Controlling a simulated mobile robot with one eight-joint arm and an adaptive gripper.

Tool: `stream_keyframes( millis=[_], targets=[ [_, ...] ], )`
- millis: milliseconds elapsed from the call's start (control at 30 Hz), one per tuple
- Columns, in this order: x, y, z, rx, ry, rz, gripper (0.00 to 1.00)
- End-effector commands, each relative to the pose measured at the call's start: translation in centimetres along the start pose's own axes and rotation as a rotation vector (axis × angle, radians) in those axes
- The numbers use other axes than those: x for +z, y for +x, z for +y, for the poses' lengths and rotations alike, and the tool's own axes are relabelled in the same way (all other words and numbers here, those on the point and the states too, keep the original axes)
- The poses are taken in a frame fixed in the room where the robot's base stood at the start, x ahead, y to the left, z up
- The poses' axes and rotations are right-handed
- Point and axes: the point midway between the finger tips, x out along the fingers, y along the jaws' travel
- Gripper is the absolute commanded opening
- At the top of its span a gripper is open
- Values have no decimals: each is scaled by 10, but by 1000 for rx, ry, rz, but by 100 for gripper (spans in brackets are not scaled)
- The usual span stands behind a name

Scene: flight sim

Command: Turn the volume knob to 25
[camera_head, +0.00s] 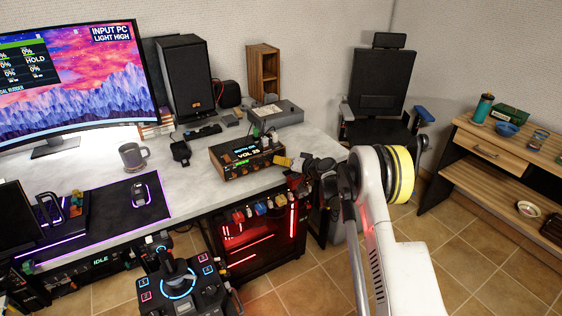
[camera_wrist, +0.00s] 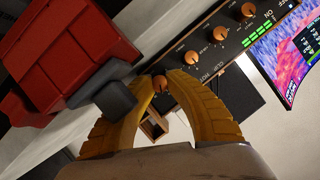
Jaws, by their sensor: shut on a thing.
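The amplifier box (camera_head: 247,158), dark with wooden sides, stands on the desk. Its small lit display (camera_head: 247,152) appears to read VOL 25. In the wrist view its front panel (camera_wrist: 222,42) shows several copper-orange knobs in a row and green level bars. My gripper (camera_head: 284,162) reaches the right end of the box from the right. In the wrist view its two yellow fingers are closed around the end knob (camera_wrist: 160,83), with the fingertips on either side of it. The fingers partly hide that knob, and its pointer mark cannot be made out. In the head view the gripper covers this knob.
A grey device (camera_head: 281,116) and a black speaker (camera_head: 185,77) stand behind the box. A mug (camera_head: 132,156) and a mouse (camera_head: 139,192) are to the left. A red blocky object (camera_wrist: 75,55) is close to the fingers in the wrist view. A joystick (camera_head: 178,275) stands below the desk.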

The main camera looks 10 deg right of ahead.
Motion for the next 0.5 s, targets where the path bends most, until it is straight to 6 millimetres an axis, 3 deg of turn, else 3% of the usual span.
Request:
stream_keyframes(
  millis=[167,200,233,500],
  targets=[
    [2,0,0,-1,-3,-5,0],
    [2,0,0,-1,-3,-5,20],
    [2,0,0,-1,-3,-4,29],
    [1,0,0,0,-2,-2,30]
  ],
)
